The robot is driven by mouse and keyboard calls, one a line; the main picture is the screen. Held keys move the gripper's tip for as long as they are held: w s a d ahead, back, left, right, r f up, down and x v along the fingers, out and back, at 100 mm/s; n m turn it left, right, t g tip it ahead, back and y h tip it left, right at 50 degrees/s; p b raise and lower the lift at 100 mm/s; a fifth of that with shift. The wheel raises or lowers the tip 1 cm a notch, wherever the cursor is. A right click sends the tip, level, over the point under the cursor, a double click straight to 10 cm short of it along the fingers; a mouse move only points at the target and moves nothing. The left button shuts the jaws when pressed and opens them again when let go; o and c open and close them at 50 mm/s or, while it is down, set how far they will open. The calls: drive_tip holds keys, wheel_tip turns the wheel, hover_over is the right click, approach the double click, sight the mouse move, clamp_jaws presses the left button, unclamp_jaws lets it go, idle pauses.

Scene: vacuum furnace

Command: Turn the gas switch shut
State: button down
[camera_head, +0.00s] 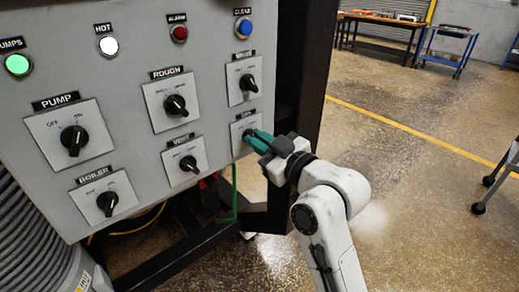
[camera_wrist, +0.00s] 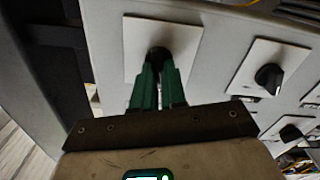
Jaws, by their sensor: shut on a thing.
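The gas switch (camera_wrist: 158,53) is a black rotary knob on a pale square plate (camera_wrist: 135,42), at the lower right of the grey control panel. In the head view its plate (camera_head: 236,127) shows beside my gripper, with a small label above it. My gripper (camera_head: 252,138) has green fingers that reach the knob from the right. In the wrist view the green fingers (camera_wrist: 158,75) are shut on the knob, one on each side. The fingers hide most of the knob, so its pointer direction cannot be told.
Other knobs sit close by: vent (camera_head: 188,163), rough (camera_head: 175,106), pump (camera_head: 74,140), boiler (camera_head: 107,203) and one above the gas switch (camera_head: 248,83). Indicator lights line the top. A dark frame post (camera_head: 300,80) stands right of the panel. Open floor lies further right.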

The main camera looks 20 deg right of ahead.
drive_tip(key=shift+n+b, duration=0.65)
drive_tip(key=shift+n, duration=0.45)
drive_tip(key=c, duration=1.2)
unclamp_jaws()
drive_tip(key=shift+s, duration=0.1)
drive_tip(key=v, duration=1)
drive_tip(key=shift+s+b, duration=0.35)
drive_tip(key=shift+b, duration=0.05)
